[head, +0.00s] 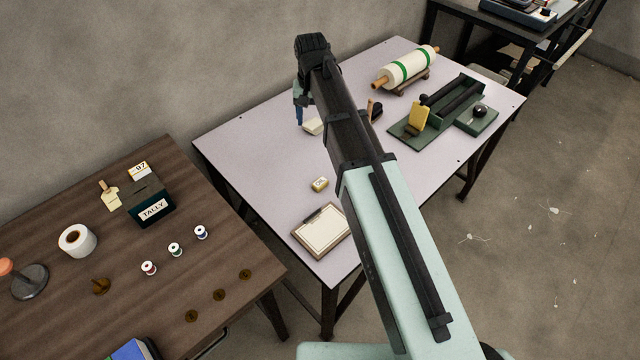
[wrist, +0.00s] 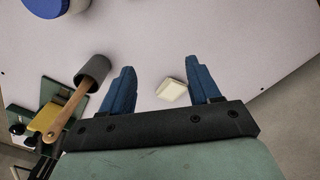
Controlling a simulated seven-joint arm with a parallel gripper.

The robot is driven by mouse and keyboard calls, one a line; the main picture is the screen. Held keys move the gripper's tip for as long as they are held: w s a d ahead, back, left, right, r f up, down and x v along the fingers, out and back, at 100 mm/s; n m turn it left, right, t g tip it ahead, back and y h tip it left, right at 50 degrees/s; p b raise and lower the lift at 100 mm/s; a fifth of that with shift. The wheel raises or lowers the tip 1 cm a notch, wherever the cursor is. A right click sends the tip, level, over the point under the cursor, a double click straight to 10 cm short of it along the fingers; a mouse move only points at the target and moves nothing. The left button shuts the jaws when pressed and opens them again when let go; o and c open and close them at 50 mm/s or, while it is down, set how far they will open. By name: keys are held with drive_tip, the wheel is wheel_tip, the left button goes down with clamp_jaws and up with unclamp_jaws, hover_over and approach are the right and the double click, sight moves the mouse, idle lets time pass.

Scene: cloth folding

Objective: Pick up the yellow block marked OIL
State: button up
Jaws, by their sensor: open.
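A small yellow block (head: 319,184) with a pale label on top lies on the light table, in front of my arm in the head view; its lettering is too small to read. My gripper (head: 299,114) is away from it, toward the table's back left edge. In the wrist view my gripper (wrist: 160,68) has its two blue fingers apart with nothing held between them. A cream block (wrist: 173,90) lies on the table below, appearing between the fingers; it also shows beside my arm in the head view (head: 313,127). I cannot make out a mark on it.
A clipboard (head: 322,230) lies at the table's front. A green tool (head: 440,113), a white roller (head: 405,68) and a grey-headed, wooden-handled tool (wrist: 92,70) are also on it. A blue-topped container (wrist: 45,5) is at the wrist view's upper edge. A brown table (head: 110,240) stands left.

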drive_tip(key=s+d+f+m, duration=0.2)
drive_tip(key=s+d+m, duration=0.15)
drive_tip(key=s, duration=0.55)
drive_tip(key=m, duration=0.5)
hover_over(322, 180)
drive_tip(key=shift+w+d+f, duration=0.1)
drive_tip(key=shift+f, duration=6.6)
drive_tip(key=c, duration=1.1)
drive_tip(key=shift+r, duration=0.1)
